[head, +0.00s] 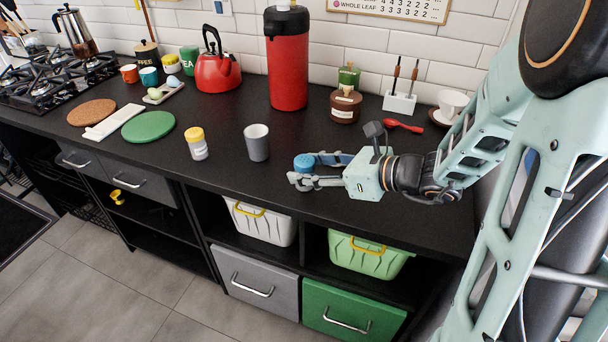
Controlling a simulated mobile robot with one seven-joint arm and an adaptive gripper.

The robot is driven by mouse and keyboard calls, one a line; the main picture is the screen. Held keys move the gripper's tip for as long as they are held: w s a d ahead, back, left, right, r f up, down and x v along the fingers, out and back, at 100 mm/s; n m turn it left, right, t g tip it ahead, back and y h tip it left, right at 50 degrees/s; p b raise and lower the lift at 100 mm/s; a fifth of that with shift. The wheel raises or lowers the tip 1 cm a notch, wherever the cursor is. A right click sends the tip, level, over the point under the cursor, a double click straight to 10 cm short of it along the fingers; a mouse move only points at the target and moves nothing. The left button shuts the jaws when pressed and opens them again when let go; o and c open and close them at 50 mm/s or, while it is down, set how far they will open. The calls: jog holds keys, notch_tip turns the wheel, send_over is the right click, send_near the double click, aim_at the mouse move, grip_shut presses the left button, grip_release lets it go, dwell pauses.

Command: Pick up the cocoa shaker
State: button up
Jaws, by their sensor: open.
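My gripper (303,173) is open, low over the front part of the black counter, with its fingers pointing left. A round blue-topped item (303,161) shows at its fingertips, its lower part hidden behind the near finger. I cannot tell whether the fingers touch it. A small white shaker-like jar with a yellow lid (197,144) stands upright on the counter, well left of my gripper. No label readable here shows which of the two is the cocoa shaker.
A grey cup (257,142) stands between the yellow-lidded jar and my gripper. A tall red flask (288,60) and a brown jar (345,104) stand behind. A red spoon (404,125) lies behind my arm. The counter's front edge is close below my gripper.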

jog(key=shift+x, duration=1)
jog(key=shift+d+f+b+x, duration=0.15)
jog(key=shift+b+x, duration=0.15)
jog(key=shift+x, duration=0.6)
jog(key=shift+f+b+x, duration=0.15)
jog(key=shift+b+x, duration=0.2)
jog(key=shift+x, duration=0.55)
jog(key=shift+d+f+b+x, duration=0.15)
jog(key=shift+b+x, duration=0.15)
jog(key=shift+x, duration=0.6)
jog(key=shift+w, duration=0.1)
jog(key=shift+c, duration=0.5)
grip_shut()
